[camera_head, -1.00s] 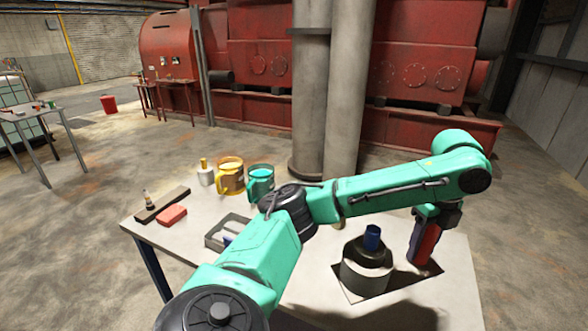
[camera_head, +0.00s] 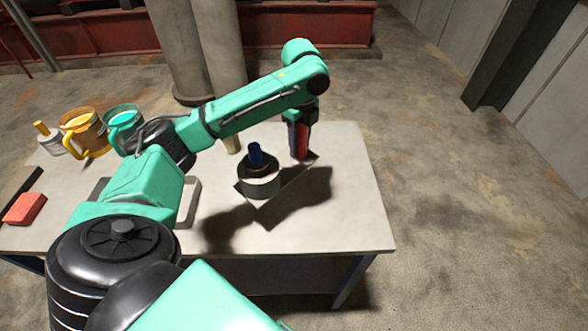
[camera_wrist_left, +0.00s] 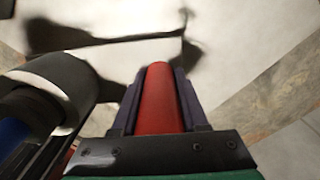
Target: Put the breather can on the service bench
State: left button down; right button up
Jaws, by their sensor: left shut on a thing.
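A red cylinder (camera_wrist_left: 158,98), which I take for the breather can, is clamped between the two dark fingers of my left gripper (camera_wrist_left: 160,100). In the head view the red cylinder (camera_head: 304,138) is held upright, low over the right part of the grey-topped bench (camera_head: 345,215). I cannot tell whether its bottom touches the top. The dark left gripper (camera_head: 301,125) partly covers it. My right gripper is not in view.
A red block (camera_head: 24,208) lies at the left. My left arm hides part of a grey tray (camera_head: 190,200). The front right of the bench is clear.

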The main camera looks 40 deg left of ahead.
pick_arm(q)
notch_tip(320, 180, down, 11)
jog(key=shift+s+r+p, duration=0.15)
jog(key=shift+r+p, duration=0.05)
jog(key=shift+p, duration=0.35)
jog(key=shift+f, duration=0.4)
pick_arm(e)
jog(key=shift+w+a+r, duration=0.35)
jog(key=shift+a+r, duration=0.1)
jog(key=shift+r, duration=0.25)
pick_arm(q)
jog(key=shift+c, duration=2.2)
grip_release()
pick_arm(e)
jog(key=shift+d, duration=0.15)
